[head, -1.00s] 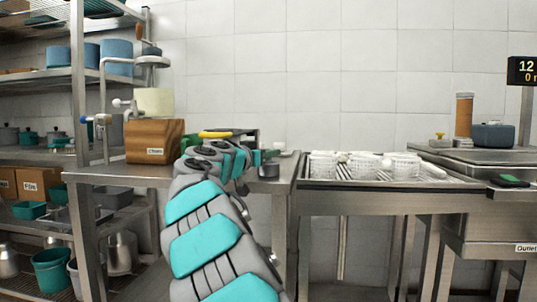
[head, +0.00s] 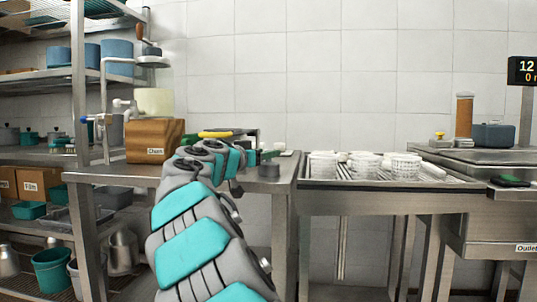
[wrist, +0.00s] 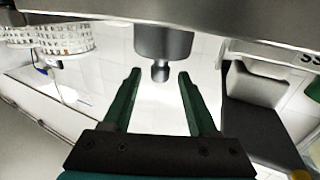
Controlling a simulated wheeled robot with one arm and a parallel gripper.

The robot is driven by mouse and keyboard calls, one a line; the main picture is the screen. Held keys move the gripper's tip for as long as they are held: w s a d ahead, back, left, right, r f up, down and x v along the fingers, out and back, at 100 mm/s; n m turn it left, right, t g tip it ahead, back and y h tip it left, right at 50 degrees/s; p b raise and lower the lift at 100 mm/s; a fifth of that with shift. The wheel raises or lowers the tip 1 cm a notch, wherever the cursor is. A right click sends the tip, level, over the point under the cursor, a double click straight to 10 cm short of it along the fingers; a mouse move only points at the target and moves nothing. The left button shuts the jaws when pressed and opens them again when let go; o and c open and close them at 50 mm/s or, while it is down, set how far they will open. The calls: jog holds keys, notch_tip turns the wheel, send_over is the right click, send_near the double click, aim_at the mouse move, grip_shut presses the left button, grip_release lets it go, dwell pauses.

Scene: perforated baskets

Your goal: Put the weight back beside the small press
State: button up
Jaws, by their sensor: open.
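The weight is a grey metal cylinder with a small knob (wrist: 160,70); in the wrist view, which is upside down, its body (wrist: 163,42) meets the table top. In the head view the weight (head: 269,171) stands near the right end of the left steel table. My gripper (wrist: 159,76) is open, its green fingers on either side of the knob with gaps, not closed on it. What seems to be the small press, a dark block with a pale part (wrist: 255,98), is beside the weight in the wrist view. My arm hides most of it in the head view; a yellow handle (head: 215,134) shows.
White perforated baskets (head: 323,166) stand in a steel tray to the right; one basket (wrist: 60,40) shows in the wrist view. Shelving (head: 77,100) is at far left.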

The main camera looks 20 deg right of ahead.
jog(key=v, duration=1)
